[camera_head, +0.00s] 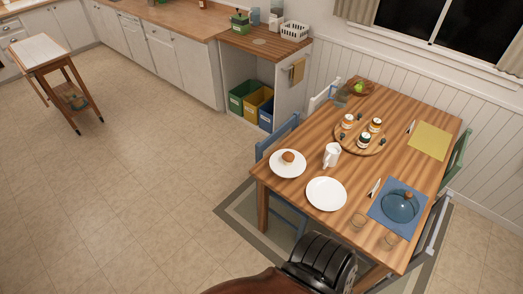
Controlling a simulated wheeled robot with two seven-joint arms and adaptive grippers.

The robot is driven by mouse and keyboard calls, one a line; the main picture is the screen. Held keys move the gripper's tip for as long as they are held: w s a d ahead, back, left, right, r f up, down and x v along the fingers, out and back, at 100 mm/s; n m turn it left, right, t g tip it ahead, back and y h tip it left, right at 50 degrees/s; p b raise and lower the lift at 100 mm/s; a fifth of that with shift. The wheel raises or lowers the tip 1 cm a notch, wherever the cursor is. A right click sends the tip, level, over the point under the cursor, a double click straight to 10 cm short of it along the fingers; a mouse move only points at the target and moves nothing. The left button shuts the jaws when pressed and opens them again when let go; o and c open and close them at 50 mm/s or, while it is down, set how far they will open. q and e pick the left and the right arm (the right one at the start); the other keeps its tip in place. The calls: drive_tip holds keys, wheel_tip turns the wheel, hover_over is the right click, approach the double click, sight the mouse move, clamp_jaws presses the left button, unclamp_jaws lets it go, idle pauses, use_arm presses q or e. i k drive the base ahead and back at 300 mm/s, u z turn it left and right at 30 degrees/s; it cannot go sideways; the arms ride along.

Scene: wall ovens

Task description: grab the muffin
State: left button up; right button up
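A small brown-topped muffin (288,157) sits on a white plate (279,168) near the left corner of the wooden dining table (299,151). The muffin stands clear, with nothing covering it. Neither of my grippers shows in the head view, so I cannot see their state or their distance from the muffin.
An empty white plate (326,194) and a white mug (332,155) stand near the muffin. A round wooden tray (377,147) holds several jars. A blue chair (270,142) stands at the table's left side. Open tiled floor (140,170) lies to the left.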

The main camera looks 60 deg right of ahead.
sight(288, 157)
drive_tip(key=z, duration=0.2)
drive_tip(key=i, duration=0.8)
drive_tip(key=z, duration=1.3)
drive_tip(key=i, duration=0.65)
drive_tip(key=z, duration=0.7)
